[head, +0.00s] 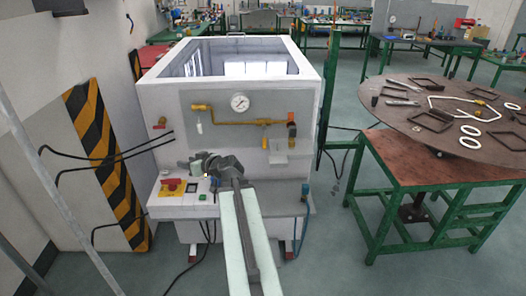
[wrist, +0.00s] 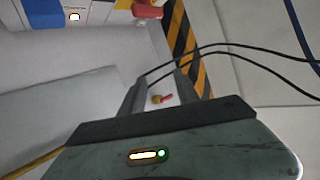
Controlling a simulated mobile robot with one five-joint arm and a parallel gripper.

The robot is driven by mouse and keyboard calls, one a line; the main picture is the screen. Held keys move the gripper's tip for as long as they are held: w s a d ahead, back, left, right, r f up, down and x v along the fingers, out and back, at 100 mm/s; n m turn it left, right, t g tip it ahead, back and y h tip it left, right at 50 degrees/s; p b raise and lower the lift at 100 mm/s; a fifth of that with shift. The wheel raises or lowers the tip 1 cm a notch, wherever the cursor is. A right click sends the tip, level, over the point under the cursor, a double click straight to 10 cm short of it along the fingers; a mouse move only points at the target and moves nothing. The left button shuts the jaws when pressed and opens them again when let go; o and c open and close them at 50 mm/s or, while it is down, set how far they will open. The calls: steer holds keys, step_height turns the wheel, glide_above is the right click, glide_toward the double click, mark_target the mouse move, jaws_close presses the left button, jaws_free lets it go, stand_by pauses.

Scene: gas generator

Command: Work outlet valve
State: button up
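A small valve with a red handle and yellow body (head: 160,123) sits on the left of the white generator's front face. My gripper (head: 188,167) is in front of the generator's lower left face, below and right of this valve. In the wrist view my gripper (wrist: 160,95) has its fingers apart with nothing held. The brass pipe (head: 240,121) carries a gauge (head: 240,102) and an orange-handled valve (head: 291,129). The frames do not label which valve is the outlet.
A control ledge with a red emergency button on yellow (head: 172,187) juts out below my gripper. Black cables (head: 110,155) run left from the generator, near a yellow-black striped post (head: 105,155). A round-topped table with parts (head: 400,115) stands right.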

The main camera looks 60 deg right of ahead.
steer(key=s+d+r+m+h+b, duration=0.1)
steer(key=s+d+m+h, duration=0.15)
steer(key=s+d, duration=0.4)
steer(key=s+d+m+h+b, duration=0.1)
steer(key=s+d+h, duration=0.3)
steer(key=d, duration=0.6)
steer(key=m+g+h+b, duration=0.1)
steer(key=m+h+b, duration=0.2)
steer(key=h, duration=0.2)
glide_toward(264, 140)
steer(key=shift+n, duration=0.25)
steer(key=x, duration=0.6)
steer(key=shift+d, duration=0.25)
steer(key=x, duration=0.7)
steer(key=shift+w+d, duration=0.2)
steer(key=shift+w, duration=0.05)
jaws_close()
